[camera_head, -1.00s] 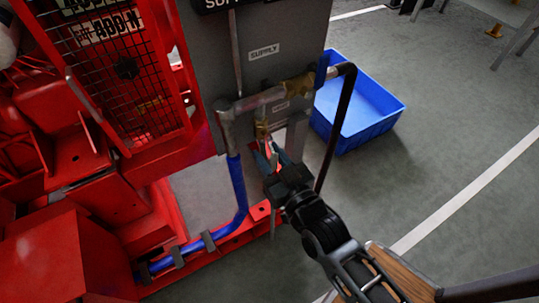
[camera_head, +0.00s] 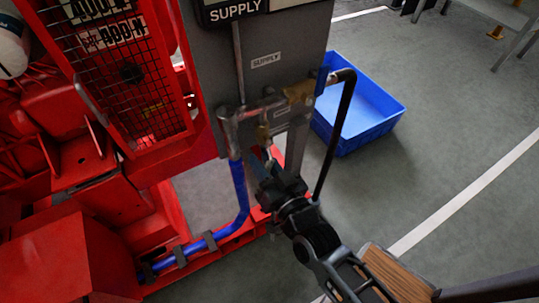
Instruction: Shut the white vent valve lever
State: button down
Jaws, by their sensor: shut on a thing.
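The brass vent valve (camera_head: 263,134) hangs below the metal pipe on the grey panel. A small pale part, which looks like the white lever (camera_head: 274,152), shows just under it and is mostly hidden by my gripper. My gripper (camera_head: 264,166) reaches up from below and is shut on this lever. The fingertips are dark and blurred, so the exact grip and the lever's angle cannot be told.
A brass valve with a blue handle (camera_head: 322,80) sits right of the vent, with a black hose (camera_head: 338,130) hanging close beside my gripper. A blue pipe (camera_head: 239,185) runs down at left. The red pumpset (camera_head: 70,235) fills the left. A blue crate (camera_head: 385,118) stands behind on open floor.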

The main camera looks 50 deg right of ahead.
jog(key=shift+w+a+r+m, duration=0.1)
jog(key=shift+a+r+m, duration=0.2)
jog(key=shift+m, duration=0.4)
jog(key=shift+f, duration=0.1)
jog(key=c, duration=1)
grip_release()
jog(key=shift+a, duration=0.1)
